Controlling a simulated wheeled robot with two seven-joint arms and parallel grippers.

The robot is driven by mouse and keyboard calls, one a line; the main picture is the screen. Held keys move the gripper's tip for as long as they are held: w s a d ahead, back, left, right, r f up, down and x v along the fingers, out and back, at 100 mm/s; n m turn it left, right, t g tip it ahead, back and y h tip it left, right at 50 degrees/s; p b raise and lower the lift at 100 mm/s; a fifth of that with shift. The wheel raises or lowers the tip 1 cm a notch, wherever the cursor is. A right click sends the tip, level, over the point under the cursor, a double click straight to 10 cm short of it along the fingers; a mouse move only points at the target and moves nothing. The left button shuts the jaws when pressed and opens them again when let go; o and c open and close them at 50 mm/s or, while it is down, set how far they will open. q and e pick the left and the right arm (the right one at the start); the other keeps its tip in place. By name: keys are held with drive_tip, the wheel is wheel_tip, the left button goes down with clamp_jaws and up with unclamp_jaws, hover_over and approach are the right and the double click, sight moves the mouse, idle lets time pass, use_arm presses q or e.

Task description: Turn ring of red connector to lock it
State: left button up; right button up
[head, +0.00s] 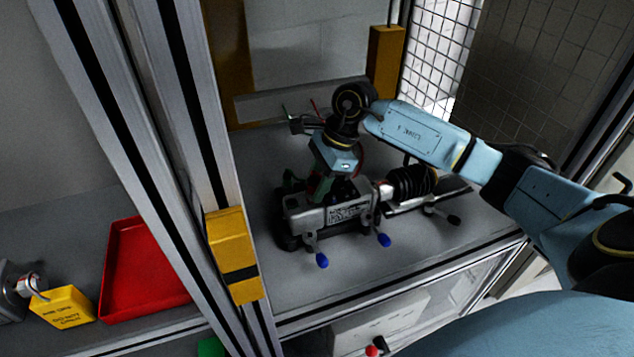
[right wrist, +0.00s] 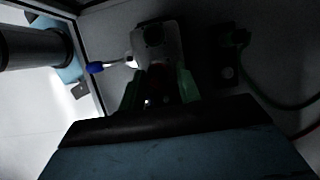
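The grey servo unit (head: 330,212) with printed text lies on the grey bench, with blue-tipped levers at its front. My right gripper (head: 322,190) points down onto its top from above. In the right wrist view its two green fingers (right wrist: 160,92) stand apart on either side of a dim, dark red part (right wrist: 160,90), apparently the red connector. The picture is too dark to tell whether they touch it. The connector and its ring are hidden behind the gripper in the head view. My left gripper is not in view.
A black ribbed cylinder (head: 412,182) adjoins the unit on its right. An aluminium post with a yellow block (head: 233,255) stands to the left. Beyond it are a red tray (head: 145,270) and a yellow box (head: 63,306). The bench front is clear.

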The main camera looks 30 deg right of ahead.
drive_tip(key=c, duration=0.6)
